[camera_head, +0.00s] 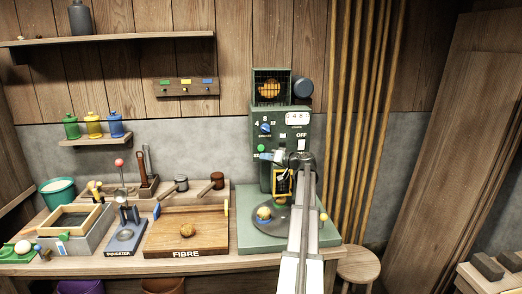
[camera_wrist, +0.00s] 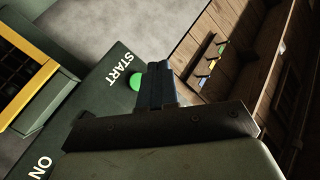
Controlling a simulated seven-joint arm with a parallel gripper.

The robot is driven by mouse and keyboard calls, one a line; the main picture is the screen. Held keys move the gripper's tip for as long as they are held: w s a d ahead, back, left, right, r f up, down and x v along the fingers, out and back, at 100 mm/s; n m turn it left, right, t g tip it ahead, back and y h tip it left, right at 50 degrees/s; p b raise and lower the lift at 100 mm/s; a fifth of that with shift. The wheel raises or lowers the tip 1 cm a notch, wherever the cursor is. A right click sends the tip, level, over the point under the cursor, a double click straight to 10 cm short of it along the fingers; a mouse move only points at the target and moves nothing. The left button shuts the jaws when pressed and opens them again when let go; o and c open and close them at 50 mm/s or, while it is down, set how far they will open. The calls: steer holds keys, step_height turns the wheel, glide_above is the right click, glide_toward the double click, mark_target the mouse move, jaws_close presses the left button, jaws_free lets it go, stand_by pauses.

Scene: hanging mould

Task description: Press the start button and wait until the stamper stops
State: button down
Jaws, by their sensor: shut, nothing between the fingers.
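The green stamper machine (camera_head: 292,118) stands at the right end of the bench. Its round green start button (camera_head: 261,148) is on the front panel, left of centre. In the wrist view the start button (camera_wrist: 135,82) shows beside the word START, partly hidden by my fingers. My gripper (camera_head: 264,156) is in front of the panel by the button; its fingers (camera_wrist: 158,70) are shut and empty. I cannot tell whether they touch the button. The stamper's yellow-framed part (camera_head: 281,182) is partly hidden by my arm.
A wooden board marked FIBRE (camera_head: 165,240) and a blue-grey press (camera_head: 125,235) stand to the left. A stool (camera_head: 358,264) stands at the right.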

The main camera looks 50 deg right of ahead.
mark_target(261, 148)
steer(key=w+d, duration=0.4)
steer(key=shift+w+d, duration=0.15)
stand_by(2.1)
steer(key=shift+w+d, duration=0.3)
